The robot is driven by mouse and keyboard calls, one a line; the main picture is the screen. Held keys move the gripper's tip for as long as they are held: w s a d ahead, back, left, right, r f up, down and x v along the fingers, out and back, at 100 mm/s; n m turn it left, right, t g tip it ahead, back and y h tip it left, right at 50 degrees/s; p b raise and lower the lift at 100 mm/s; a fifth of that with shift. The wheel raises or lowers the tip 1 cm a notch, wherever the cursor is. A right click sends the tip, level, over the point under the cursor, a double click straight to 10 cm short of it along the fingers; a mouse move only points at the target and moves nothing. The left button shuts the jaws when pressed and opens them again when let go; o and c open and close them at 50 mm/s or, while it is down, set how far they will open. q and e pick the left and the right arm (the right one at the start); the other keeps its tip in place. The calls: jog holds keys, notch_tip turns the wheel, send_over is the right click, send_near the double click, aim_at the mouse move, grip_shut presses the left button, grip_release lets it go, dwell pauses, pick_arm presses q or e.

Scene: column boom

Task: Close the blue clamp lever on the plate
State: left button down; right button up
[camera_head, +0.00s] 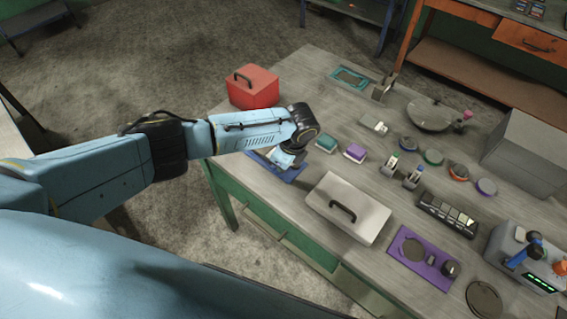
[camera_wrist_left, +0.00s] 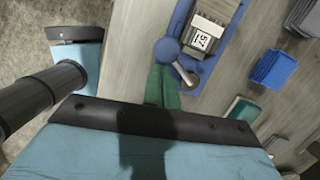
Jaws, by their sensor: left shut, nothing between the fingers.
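The blue plate (camera_head: 287,176) lies near the table's front edge in the head view, partly hidden by my left arm. In the left wrist view the plate (camera_wrist_left: 205,72) carries a pale block with a number label (camera_wrist_left: 210,32). Beside the block are a round blue knob (camera_wrist_left: 167,49) and a grey metal bar (camera_wrist_left: 186,75), which look like the clamp lever. My left gripper (camera_wrist_left: 161,75) has its green fingers together and empty, their tips just below the knob in the picture. I cannot tell whether they touch it. In the head view the left fingers are hidden.
A red box (camera_head: 252,88) stands behind the plate, and a light box with a black handle (camera_head: 347,208) stands to its right. A teal block (camera_head: 326,142) and a purple block (camera_head: 355,152) sit close by. More fixtures fill the right side of the table.

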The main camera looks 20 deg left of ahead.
jog(key=shift+w, duration=0.4)
pick_arm(q)
jog(key=shift+s+d+r, duration=0.1)
jog(key=shift+s+d, duration=0.05)
jog(key=shift+d, duration=0.3)
jog(key=d, duration=0.1)
jog(key=d+p, duration=0.1)
jog(key=s+d, duration=0.1)
jog(key=shift+r+p, duration=0.35)
jog(key=shift+p, duration=0.05)
jog(key=v, duration=0.9)
jog(key=shift+r, duration=0.35)
pick_arm(e)
jog(key=shift+s+r, duration=0.2)
jog(key=shift+r, duration=0.3)
jog(key=shift+s+r, duration=0.2)
jog(key=shift+r, duration=0.25)
